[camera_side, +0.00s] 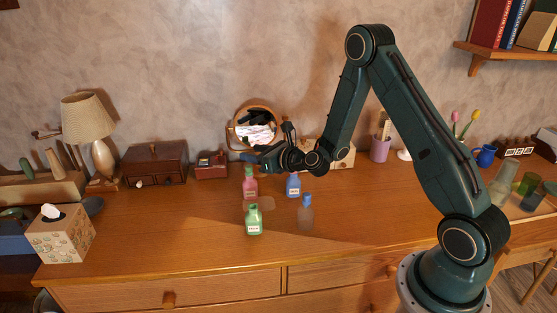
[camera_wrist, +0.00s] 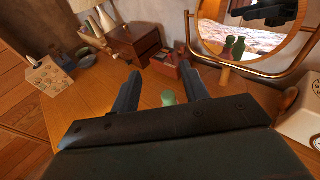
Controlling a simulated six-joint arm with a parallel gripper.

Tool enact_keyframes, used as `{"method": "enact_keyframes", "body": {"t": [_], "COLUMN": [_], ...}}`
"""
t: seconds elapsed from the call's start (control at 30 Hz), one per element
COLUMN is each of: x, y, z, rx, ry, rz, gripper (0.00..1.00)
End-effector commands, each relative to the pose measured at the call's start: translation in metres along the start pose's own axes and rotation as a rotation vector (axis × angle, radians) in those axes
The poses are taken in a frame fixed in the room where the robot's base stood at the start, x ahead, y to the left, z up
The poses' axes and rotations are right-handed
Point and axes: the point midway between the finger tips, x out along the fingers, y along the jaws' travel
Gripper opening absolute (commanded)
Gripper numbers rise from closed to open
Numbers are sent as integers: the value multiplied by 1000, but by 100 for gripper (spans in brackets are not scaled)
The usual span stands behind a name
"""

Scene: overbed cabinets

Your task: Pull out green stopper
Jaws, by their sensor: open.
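A pink bottle (camera_side: 250,189) with a pale label stands upright on the wooden desk, with a green stopper (camera_side: 249,172) at its top. My gripper (camera_side: 255,156) is just above this bottle, open and empty. In the wrist view a green stopper (camera_wrist: 168,98) shows between the two spread fingers, apart from both; the bottle under it is hidden by my gripper body. A green bottle (camera_side: 254,222) stands nearer the front. A blue bottle (camera_side: 293,186) and a brownish bottle with a blue top (camera_side: 306,213) stand to the right.
A round mirror (camera_side: 255,126) stands behind the bottles. A small red box (camera_side: 211,165) and a dark wooden chest (camera_side: 154,163) are at the back left. A tissue box (camera_side: 61,234) and lamp (camera_side: 97,145) are further left. The front left desk top is clear.

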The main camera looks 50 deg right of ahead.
Motion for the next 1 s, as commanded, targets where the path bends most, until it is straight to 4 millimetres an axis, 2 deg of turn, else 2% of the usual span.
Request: {"method": "enact_keyframes", "body": {"t": [0.23,0.67,1.0], "x": [3,4,9], "y": [0,0,-1], "z": [-16,-21,-45], "rx": [1,0,1], "ry": [2,1,3], "rz": [-1,0,-1], "gripper": [45,45,45]}}
